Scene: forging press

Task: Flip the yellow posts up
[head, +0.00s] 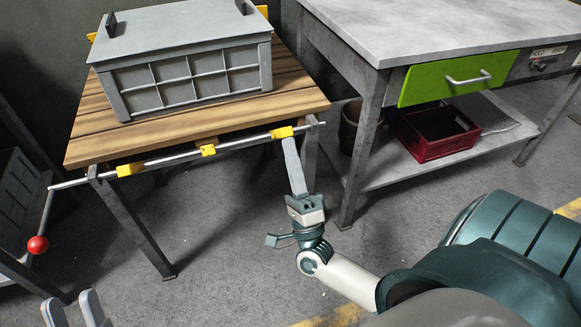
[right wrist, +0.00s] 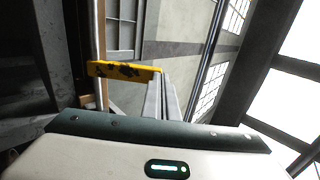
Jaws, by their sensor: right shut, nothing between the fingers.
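Three short yellow posts sit on a thin metal rod (head: 240,143) along the front edge of the wooden table: a left one (head: 130,169), a middle one (head: 208,150) and a right one (head: 282,132). I cannot clearly tell their tilt. My right gripper (head: 288,142) is shut and empty, its fingertips at the right post, apparently touching it. In the right wrist view the yellow post (right wrist: 122,70) reaches from the rod to my right fingertips (right wrist: 161,78). My left gripper (head: 73,296) is at the bottom left, open and empty, far from the posts.
A grey lidded crate (head: 190,80) stands on the wooden table (head: 90,149). The rod's left end has a lever with a red ball knob (head: 38,245). A grey workbench (head: 430,30) with a green drawer (head: 455,80) and a red bin (head: 437,137) stands right. Floor before the table is clear.

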